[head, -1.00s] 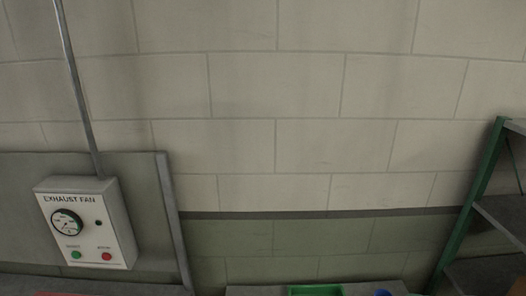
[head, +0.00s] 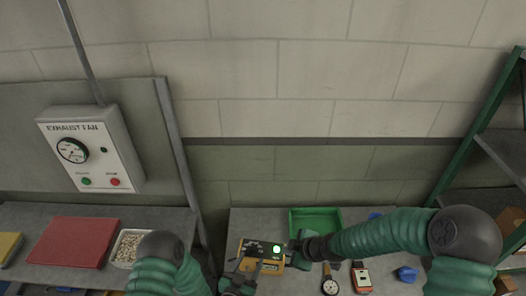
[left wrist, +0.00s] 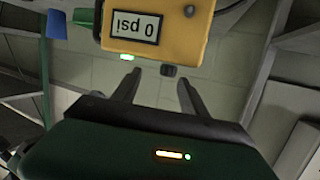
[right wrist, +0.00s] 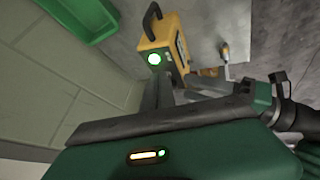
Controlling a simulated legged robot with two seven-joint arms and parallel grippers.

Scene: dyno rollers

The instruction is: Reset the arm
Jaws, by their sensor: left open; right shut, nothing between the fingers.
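A yellow device (head: 270,265) with a dark top and a lit green round light stands on the bench. Its display reads 0 psi, upside down, in the left wrist view (left wrist: 150,50). In the right wrist view the yellow device (right wrist: 168,32) shows its handle and lit green light. My left gripper (left wrist: 158,98) is open and empty, its fingers just below the device in that view. In the head view it is low, at the device's left front. My right gripper (right wrist: 158,95) is shut and empty, close to the green light. It reaches in from the right in the head view.
A green tray (head: 315,219) sits behind the device. A round gauge (head: 330,286), an orange meter (head: 362,277) and blue parts (head: 407,274) lie to the right. A red panel (head: 72,243) and a tray of pellets (head: 128,247) lie left. An exhaust fan box (head: 90,150) is on the wall.

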